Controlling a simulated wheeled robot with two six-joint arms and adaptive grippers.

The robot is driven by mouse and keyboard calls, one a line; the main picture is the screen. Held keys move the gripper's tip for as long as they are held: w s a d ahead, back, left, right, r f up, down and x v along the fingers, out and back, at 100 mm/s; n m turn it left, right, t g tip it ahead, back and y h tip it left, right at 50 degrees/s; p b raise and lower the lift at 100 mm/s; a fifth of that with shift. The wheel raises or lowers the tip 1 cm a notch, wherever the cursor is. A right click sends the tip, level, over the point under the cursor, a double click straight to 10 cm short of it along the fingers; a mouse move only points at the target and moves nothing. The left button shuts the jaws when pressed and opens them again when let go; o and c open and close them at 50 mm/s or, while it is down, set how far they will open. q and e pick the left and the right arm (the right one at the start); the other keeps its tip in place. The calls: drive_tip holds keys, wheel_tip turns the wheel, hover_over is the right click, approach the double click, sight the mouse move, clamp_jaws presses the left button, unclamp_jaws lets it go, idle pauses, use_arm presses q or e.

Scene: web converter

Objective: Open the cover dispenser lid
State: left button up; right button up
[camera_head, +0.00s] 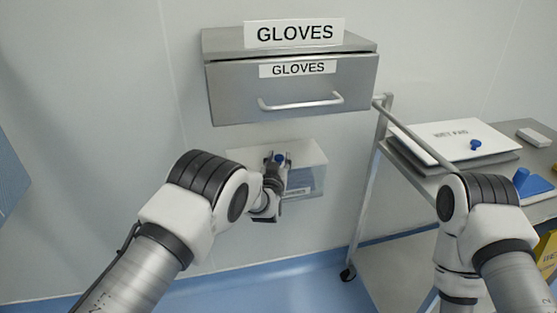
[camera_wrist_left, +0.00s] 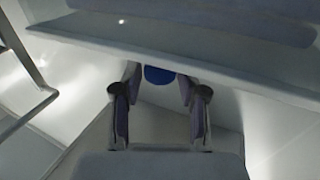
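The cover dispenser (camera_head: 308,160) is a pale box with a clearer, labelled front, fixed to the wall below the gloves drawer. Its lid looks closed. A blue knob (camera_head: 280,158) shows at the lid, and in the left wrist view the blue knob (camera_wrist_left: 158,75) is partly hidden behind a pale edge. My left gripper (camera_head: 276,167) is at the dispenser and covers its left front. In the left wrist view its two fingers (camera_wrist_left: 158,95) stand apart on either side of the knob, with gaps visible. My right arm is at the right; its gripper is out of view.
A grey gloves drawer (camera_head: 230,92) with a bar handle hangs just above the dispenser. A metal cart (camera_head: 405,180) stands at the right, holding a wet pad stack (camera_head: 455,138), a white block (camera_head: 534,137) and a blue-handled item (camera_head: 535,188). Open wall lies left of the dispenser.

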use_arm(q)
clamp_jaws()
drive_tip(key=r+g+p, duration=0.1)
drive_tip(key=w+r+g+p, duration=0.1)
drive_tip(key=r+p, duration=0.1)
drive_tip(key=r+n+p, duration=0.1)
drive_tip(key=p, duration=0.1)
drive_tip(key=shift+w+a+r+g, duration=0.25)
drive_tip(key=shift+r+g, duration=0.05)
drive_tip(key=shift+g, duration=0.1)
drive_tip(key=shift+w+a+r+g, duration=0.1)
drive_tip(key=shift+w+r+g, duration=0.2)
drive_tip(key=shift+g, duration=0.1)
drive_tip(key=shift+w+a+r, duration=0.1)
drive_tip(key=shift+w+r, duration=0.1)
drive_tip(key=shift+w, duration=0.1)
drive_tip(key=shift+w+r, duration=0.25)
drive_tip(key=shift+r, duration=0.05)
drive_tip(key=o, duration=0.6)
unclamp_jaws()
drive_tip(key=shift+s+f, duration=0.1)
drive_tip(key=v, duration=0.7)
drive_tip(key=shift+s+a, duration=0.1)
drive_tip(key=shift+s, duration=0.05)
